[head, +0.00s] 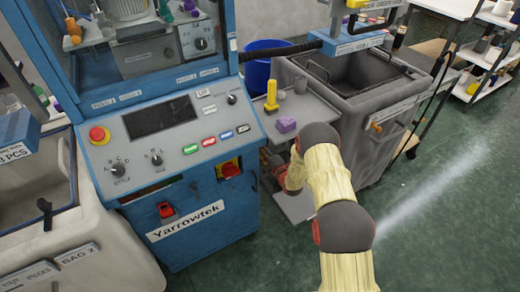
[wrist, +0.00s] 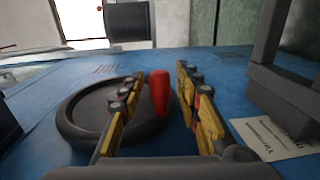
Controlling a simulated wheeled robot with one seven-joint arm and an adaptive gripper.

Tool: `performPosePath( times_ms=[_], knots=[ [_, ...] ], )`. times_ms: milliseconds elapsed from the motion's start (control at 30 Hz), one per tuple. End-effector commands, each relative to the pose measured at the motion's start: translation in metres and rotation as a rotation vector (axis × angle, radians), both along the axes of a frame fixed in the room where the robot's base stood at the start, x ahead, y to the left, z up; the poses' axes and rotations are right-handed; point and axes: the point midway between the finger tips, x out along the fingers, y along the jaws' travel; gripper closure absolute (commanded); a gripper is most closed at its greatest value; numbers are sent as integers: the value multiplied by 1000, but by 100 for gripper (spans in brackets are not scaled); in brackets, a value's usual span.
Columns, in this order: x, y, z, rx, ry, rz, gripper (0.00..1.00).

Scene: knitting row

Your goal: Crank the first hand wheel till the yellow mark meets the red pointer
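The first hand wheel (wrist: 85,105) is a dark round disc on a blue machine panel in the wrist view. Its upright red handle (wrist: 160,92) stands at the wheel's right side. My gripper (wrist: 160,75) has its yellow fingers apart, one on each side of the red handle, with a narrow gap visible on both sides. In the head view my arm reaches down to the right side of the blue Yarrowtek machine (head: 185,215); the wheel and my fingertips are hidden there. I cannot make out the yellow mark or the red pointer.
In the wrist view a dark bracket (wrist: 285,75) and a pale label (wrist: 275,138) sit right of my fingers. In the head view a small shelf (head: 310,105) with a yellow tool and purple block stands beside the machine, before a grey bin (head: 385,115). Green floor (head: 450,220) is clear at right.

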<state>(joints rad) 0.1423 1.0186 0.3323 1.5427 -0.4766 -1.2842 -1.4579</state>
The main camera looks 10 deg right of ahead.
Motion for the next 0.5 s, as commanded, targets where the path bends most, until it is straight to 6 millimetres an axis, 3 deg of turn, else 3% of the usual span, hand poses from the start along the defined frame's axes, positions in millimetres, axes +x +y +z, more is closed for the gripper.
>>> performPosePath(
  times_ms=[500],
  knots=[
    [0, 0, 0, 0, 0, 0, 96]
  ],
)
